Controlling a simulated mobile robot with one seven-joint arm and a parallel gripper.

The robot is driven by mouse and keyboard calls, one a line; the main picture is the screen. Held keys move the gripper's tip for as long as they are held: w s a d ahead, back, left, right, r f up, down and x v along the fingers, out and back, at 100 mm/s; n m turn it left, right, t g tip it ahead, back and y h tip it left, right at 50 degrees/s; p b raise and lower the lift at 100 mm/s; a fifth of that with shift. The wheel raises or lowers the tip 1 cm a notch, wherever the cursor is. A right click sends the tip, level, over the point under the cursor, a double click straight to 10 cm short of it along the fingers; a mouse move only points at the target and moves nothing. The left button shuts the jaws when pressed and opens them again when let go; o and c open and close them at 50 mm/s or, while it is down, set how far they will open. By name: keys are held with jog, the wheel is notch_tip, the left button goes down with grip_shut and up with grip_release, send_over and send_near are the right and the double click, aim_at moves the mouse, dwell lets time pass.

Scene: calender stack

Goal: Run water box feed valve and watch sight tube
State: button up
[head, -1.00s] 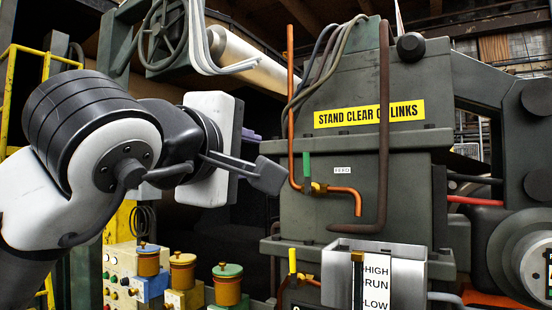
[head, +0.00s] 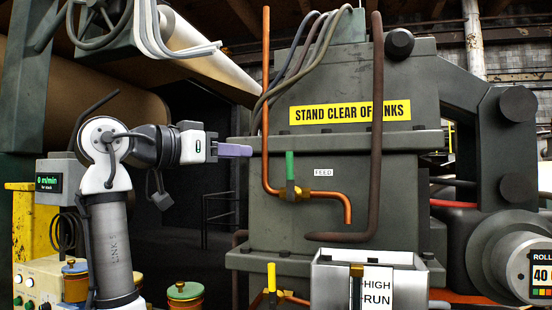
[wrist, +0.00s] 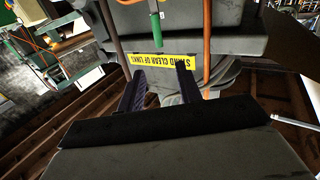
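The feed valve has a green lever (head: 290,166) that stands upright, crosswise to its short horizontal copper pipe run. Its brass body (head: 296,193) sits left of an open downturned outlet, below the FEED label (head: 323,173). The metal water box (head: 333,264) is below, with an upright sight tube (head: 357,285) beside a HIGH and RUN scale. Its lower part is cut off, and I cannot tell a level. My gripper (head: 246,150) points right, left of and slightly above the lever, apart from it. In the wrist view its fingers (wrist: 159,70) are apart and empty, with the green lever (wrist: 155,30) beyond them.
A copper riser (head: 266,110) and a brown pipe (head: 377,130) flank the valve. A yellow-handled valve (head: 271,278) is lower left. A yellow warning sign (head: 350,109) is above. Capped pots (head: 185,291) and a button panel (head: 38,283) stand at the lower left.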

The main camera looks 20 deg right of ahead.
aim_at(287, 157)
jog(key=shift+m+g, duration=0.3)
jog(key=shift+m, duration=0.3)
jog(key=p+x, duration=0.5)
jog(key=x, duration=0.9)
jog(key=shift+w+d, duration=0.25)
jog(key=shift+d, duration=0.1)
grip_shut()
